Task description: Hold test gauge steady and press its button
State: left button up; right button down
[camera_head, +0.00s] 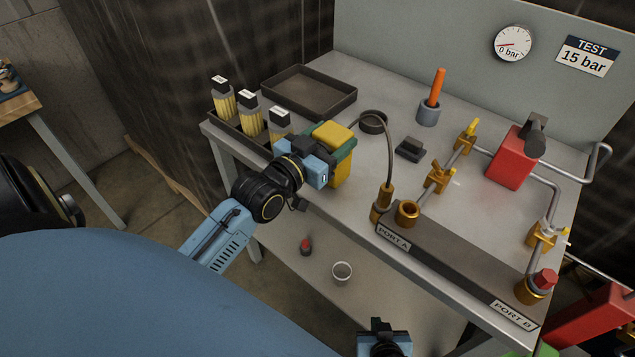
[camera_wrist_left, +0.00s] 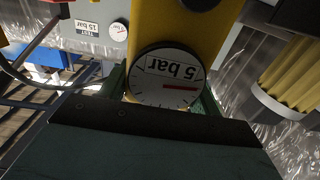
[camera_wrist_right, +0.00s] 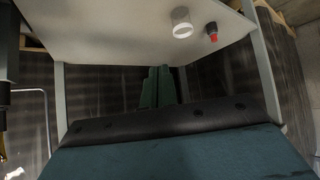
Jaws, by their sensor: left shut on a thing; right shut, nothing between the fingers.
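The test gauge is a yellow block (camera_head: 336,134) in the head view, near the table's left front edge. In the left wrist view its yellow body (camera_wrist_left: 176,28) carries a round white dial (camera_wrist_left: 165,78) marked "5 bar", upside down, with a red needle. My left gripper (camera_head: 344,152), with green fingers, is shut on the gauge. A dark round part (camera_wrist_left: 200,3) shows at the top edge of that view; I cannot tell if it is the button. My right gripper (camera_wrist_right: 158,88) is shut and empty, low and in front of the table; only its wrist shows at the head view's bottom edge.
Brass pipework and a red block (camera_head: 511,158) fill the right side. A wall dial (camera_head: 513,43) reads 0 bar. A cup (camera_head: 342,272) sits on the lower shelf.

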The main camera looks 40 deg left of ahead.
jog(key=a+r+n+t+y, duration=0.25)
jog(key=a+r+n, duration=0.25)
jog(key=a+r, duration=0.6)
jog(key=n+t+y, duration=0.3)
jog(key=n+y, duration=0.1)
jog(key=n, duration=0.9)
send_near(317, 201)
notch_tip(317, 201, up, 2)
jog(key=shift+w+r+n, duration=0.1)
jog(key=shift+r+n, duration=0.4)
jog(key=shift+r, duration=0.15)
jog(key=shift+a, duration=0.1)
jog(key=shift+x, duration=4.95)
